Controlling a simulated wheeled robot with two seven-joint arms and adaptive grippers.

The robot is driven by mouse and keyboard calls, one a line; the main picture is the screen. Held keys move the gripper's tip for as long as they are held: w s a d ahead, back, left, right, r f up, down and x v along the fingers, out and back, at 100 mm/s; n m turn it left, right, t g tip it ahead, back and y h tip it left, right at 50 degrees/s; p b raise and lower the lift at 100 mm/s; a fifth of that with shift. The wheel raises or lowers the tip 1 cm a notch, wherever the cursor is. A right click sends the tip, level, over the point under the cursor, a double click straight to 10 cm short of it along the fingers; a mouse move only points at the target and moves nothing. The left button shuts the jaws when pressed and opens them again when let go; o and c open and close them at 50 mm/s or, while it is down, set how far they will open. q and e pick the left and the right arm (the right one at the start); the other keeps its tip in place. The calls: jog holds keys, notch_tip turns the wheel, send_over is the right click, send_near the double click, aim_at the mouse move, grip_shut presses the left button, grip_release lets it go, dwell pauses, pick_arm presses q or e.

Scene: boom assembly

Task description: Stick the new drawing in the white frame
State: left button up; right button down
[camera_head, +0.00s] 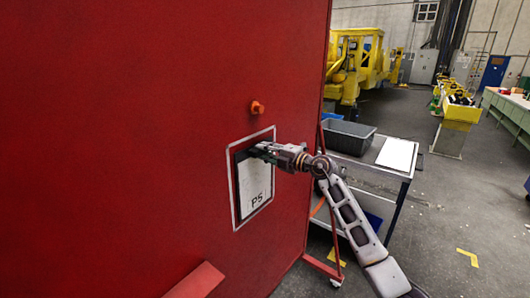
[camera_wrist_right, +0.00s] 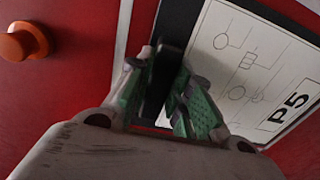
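The drawing (camera_head: 257,181), a white sheet marked "P5" on a black backing, stands upright within the white frame (camera_head: 236,214) outlined on the red wall. Its line figures and label also show in the right wrist view (camera_wrist_right: 245,62). My right gripper (camera_head: 256,151) is at the drawing's top edge. In the wrist view its green fingertips (camera_wrist_right: 166,80) lie on both sides of a black bar at the drawing's edge and appear closed on it. Whether the backing touches the wall is hard to tell. My left gripper is out of view.
An orange knob (camera_head: 257,107) sticks out of the red wall (camera_head: 130,120) above the frame. A wheeled cart (camera_head: 372,177) at the right carries a grey bin (camera_head: 347,138) and a flat white sheet (camera_head: 397,154). Open floor lies right of the cart.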

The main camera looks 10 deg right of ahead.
jog(key=c, duration=1.2)
grip_release()
jog(key=shift+s+d, duration=0.1)
jog(key=v, duration=1.1)
jog(key=shift+s+d, duration=0.2)
jog(key=shift+s, duration=0.15)
